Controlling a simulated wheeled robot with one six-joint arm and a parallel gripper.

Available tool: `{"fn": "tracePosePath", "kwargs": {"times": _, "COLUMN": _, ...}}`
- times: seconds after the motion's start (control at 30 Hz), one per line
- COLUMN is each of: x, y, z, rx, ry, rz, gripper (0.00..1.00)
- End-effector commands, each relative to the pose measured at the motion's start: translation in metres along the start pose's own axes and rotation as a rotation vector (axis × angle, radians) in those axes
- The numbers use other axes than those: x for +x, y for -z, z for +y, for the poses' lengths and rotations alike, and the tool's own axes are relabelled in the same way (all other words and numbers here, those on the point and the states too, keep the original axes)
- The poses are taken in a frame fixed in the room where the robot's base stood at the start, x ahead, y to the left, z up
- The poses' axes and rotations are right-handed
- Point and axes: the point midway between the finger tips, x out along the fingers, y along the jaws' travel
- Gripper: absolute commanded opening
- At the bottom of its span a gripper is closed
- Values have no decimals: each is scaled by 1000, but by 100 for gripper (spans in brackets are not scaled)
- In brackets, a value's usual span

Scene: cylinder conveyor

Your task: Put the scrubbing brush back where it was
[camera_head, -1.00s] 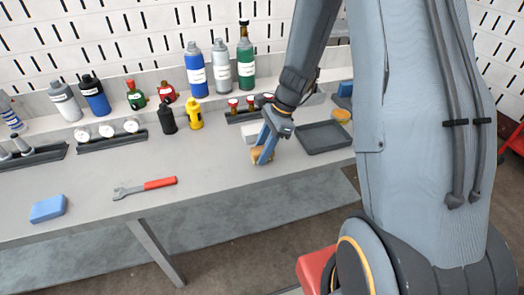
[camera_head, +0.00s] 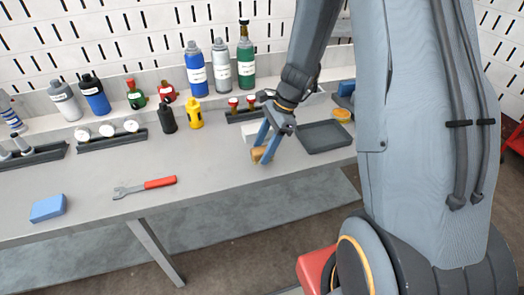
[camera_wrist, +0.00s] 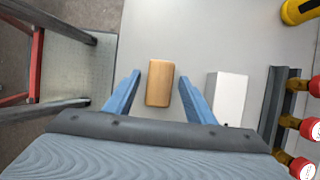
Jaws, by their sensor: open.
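The scrubbing brush shows as a small tan wooden block (camera_wrist: 160,83) lying on the grey bench top in the wrist view. Its bristles are not visible. In the head view the brush (camera_head: 257,155) sits near the front edge of the bench, partly hidden by a finger. My gripper (camera_head: 261,150) is open, with its blue fingers down around the brush. In the wrist view the open fingers of my gripper (camera_wrist: 160,88) stand on either side of the block, with a gap on both sides.
A white block (camera_wrist: 228,97) lies close to the right finger in the wrist view. A dark tray (camera_head: 325,137) is right of my gripper. A rack with red-capped vials (camera_head: 240,113) stands behind. A red-handled wrench (camera_head: 146,187) and blue sponge (camera_head: 48,208) lie left, with clear bench between.

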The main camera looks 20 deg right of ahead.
Motion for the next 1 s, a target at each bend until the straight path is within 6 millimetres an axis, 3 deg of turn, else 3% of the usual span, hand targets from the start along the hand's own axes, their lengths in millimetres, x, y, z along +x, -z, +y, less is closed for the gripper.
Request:
{"fn": "tracePosePath", "kwargs": {"times": 0.4, "x": -82, "y": 1, "z": -1, "rx": -2, "ry": 4, "rz": 2, "gripper": 50}}
{"fn": "tracePosePath", "kwargs": {"times": 0.67, "x": -106, "y": -1, "z": 2, "rx": -16, "ry": -2, "rz": 6, "gripper": 50}}
{"fn": "tracePosePath", "kwargs": {"times": 0.77, "x": -106, "y": -9, "z": 19, "rx": -144, "ry": -19, "rz": 44, "gripper": 50}}
{"fn": "tracePosePath", "kwargs": {"times": 1.0, "x": -96, "y": -36, "z": 111, "rx": -919, "ry": -153, "rz": 229, "gripper": 50}}
